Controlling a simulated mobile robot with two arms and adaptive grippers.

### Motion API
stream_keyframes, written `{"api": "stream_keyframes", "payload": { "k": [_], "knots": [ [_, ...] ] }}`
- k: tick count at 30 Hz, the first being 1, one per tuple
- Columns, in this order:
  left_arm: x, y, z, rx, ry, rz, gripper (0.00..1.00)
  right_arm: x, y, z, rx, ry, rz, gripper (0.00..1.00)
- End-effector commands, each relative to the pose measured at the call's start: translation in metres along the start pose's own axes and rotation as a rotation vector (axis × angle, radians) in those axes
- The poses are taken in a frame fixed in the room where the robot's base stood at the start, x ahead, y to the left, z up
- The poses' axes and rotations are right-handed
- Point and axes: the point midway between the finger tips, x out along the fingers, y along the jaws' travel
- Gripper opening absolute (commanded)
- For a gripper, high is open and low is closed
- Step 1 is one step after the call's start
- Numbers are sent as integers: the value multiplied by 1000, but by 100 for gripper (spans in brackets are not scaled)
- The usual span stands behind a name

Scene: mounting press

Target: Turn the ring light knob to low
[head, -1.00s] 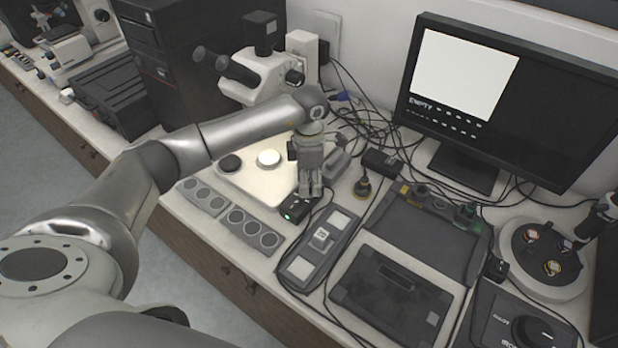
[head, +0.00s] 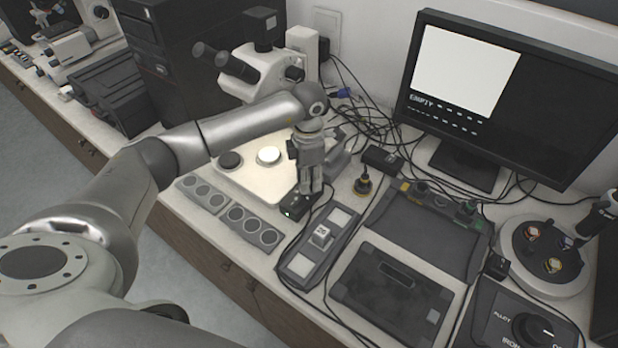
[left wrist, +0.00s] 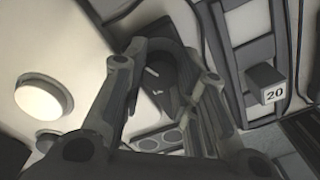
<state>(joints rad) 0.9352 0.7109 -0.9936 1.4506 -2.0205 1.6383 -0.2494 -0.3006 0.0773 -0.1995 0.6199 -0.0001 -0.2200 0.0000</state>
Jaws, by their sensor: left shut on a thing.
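The fingers hide the knob in the head view, and I cannot read any setting marks. My right gripper is not in view.
The microscope (head: 262,70) stands behind my left arm. Grey trays (head: 242,217) with round wells lie left of the box. A block marked 20 (head: 321,237) sits on a grey plate to the right. Loose cables run behind and beside the gripper.

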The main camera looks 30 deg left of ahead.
Motion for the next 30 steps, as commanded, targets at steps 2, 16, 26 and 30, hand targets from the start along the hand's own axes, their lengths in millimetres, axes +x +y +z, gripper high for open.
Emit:
{"api": "stream_keyframes", "payload": {
  "k": [2, 16, 26, 30],
  "knots": [
    [1, 1, 0, -55, -2, 1, 3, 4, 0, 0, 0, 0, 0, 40],
    [0, 1, 0, -490, -16, 2, 3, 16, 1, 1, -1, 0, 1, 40],
    [0, 1, 0, -803, -26, 2, 3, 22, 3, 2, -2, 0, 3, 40],
    [0, 1, -1, -937, -30, 2, 3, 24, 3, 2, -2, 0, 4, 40]
  ]
}}
